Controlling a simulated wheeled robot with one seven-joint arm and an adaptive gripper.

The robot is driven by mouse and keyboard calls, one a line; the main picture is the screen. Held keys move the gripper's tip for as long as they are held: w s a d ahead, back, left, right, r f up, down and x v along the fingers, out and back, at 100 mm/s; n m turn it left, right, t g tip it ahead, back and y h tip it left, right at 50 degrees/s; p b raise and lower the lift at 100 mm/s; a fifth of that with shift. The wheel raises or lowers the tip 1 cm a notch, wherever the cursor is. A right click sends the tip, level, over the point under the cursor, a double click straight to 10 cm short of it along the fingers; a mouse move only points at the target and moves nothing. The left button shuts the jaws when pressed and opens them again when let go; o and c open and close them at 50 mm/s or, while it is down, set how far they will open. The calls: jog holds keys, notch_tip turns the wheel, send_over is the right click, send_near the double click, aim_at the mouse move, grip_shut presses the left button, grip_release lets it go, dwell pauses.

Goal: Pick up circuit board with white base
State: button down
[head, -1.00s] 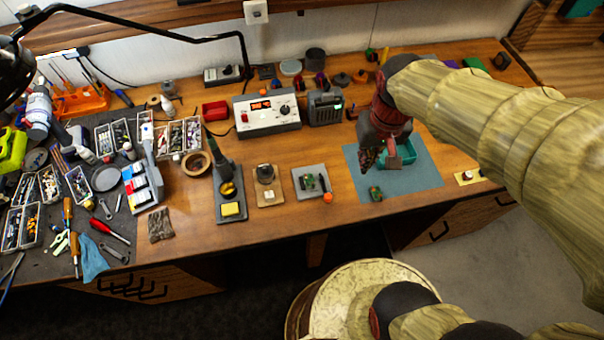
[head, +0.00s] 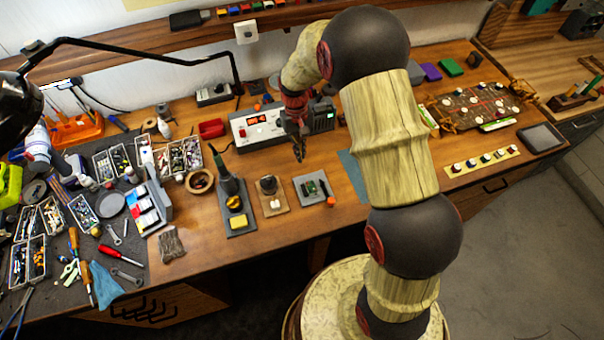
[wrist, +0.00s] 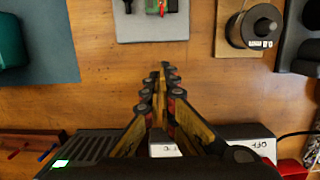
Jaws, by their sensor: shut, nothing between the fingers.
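A small green circuit board (head: 316,187) sits on a pale grey-white square base (head: 302,196) near the middle of the bench's front. In the wrist view the base (wrist: 152,28) is at the top edge, partly cut off, with a little of the green board (wrist: 153,5) showing. My gripper (head: 299,158) is shut and empty, above the bench behind the base and in front of the power supply. In the wrist view its closed fingertips (wrist: 166,68) point toward the base, apart from it.
A wooden block with a dark spool (head: 268,185) stands left of the base. The power supply (head: 258,125) and a grey device (head: 321,116) are behind. A teal mat (head: 352,172) lies to the right, mostly hidden by my arm. Bare wood lies between base and power supply.

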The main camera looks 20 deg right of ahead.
aim_at(309, 182)
jog(key=s, duration=1.1)
jog(key=shift+s+f, duration=0.35)
jog(key=shift+s, duration=0.05)
jog(key=shift+w+f+b, duration=0.15)
jog(key=shift+f+b, duration=0.2)
jog(key=shift+f, duration=0.1)
jog(key=shift+f, duration=0.1)
jog(key=shift+w+d, duration=0.1)
jog(key=shift+w, duration=1.6)
